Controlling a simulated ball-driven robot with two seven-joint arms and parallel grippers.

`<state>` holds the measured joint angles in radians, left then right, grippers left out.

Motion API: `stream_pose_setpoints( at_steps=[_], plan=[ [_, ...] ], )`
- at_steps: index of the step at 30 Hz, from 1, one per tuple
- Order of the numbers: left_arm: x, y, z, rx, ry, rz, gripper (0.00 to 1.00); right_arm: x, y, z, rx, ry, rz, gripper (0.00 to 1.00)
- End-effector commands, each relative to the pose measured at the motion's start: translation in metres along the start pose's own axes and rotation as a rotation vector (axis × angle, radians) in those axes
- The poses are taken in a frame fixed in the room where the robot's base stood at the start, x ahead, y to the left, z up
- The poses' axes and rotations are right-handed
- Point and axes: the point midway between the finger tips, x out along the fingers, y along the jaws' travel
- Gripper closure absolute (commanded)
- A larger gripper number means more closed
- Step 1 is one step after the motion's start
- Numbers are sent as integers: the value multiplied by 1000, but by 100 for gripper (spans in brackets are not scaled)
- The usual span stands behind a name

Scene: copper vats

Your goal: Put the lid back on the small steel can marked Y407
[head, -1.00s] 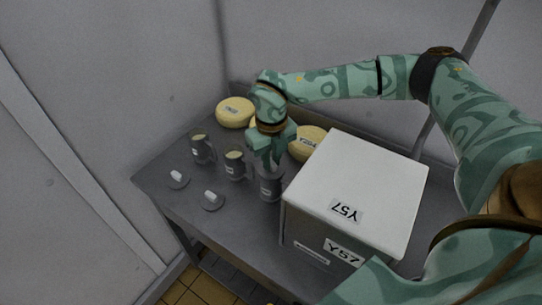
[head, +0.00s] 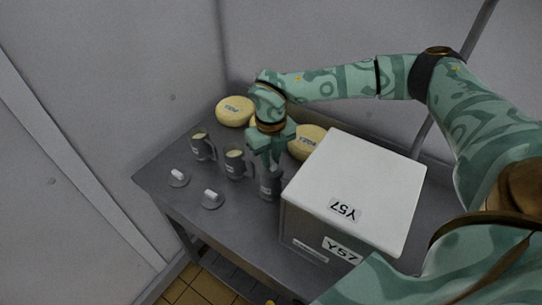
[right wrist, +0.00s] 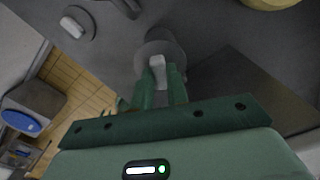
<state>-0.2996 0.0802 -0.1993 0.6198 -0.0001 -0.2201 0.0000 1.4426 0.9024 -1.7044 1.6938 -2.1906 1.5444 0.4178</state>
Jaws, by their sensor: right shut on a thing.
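Three small steel cans stand in a slanting row: a back-left can (head: 202,148), a middle can (head: 235,164) and a front-right can (head: 270,186). The first two are open with pale contents; I cannot read their labels. My right gripper (head: 266,165) is directly above the front-right can, pointing down. In the right wrist view, its fingers (right wrist: 160,85) are shut on the pale knob of a round grey lid (right wrist: 152,50). The lid is at the front-right can's top; whether it is seated is hidden. My left gripper is not in view.
Two loose lids, one left (head: 178,178) and one nearer (head: 212,200), lie on the grey table (head: 240,225). A big white-topped box marked Y57 (head: 355,185) stands close to the front-right can. Yellow cheese rounds (head: 235,111) lie at the back.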

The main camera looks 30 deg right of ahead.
Motion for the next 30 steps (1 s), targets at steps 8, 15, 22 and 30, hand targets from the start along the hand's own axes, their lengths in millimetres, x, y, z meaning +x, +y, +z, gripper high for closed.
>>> stream_pose_setpoints(
  at_steps=[8,15,22,30],
  plan=[
    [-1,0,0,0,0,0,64,0,0,0,0,0,0,100],
    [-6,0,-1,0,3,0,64,-1,0,0,0,0,0,100],
    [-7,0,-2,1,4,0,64,0,0,0,0,0,0,100],
    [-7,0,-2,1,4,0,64,0,0,0,0,0,0,100]
  ],
)
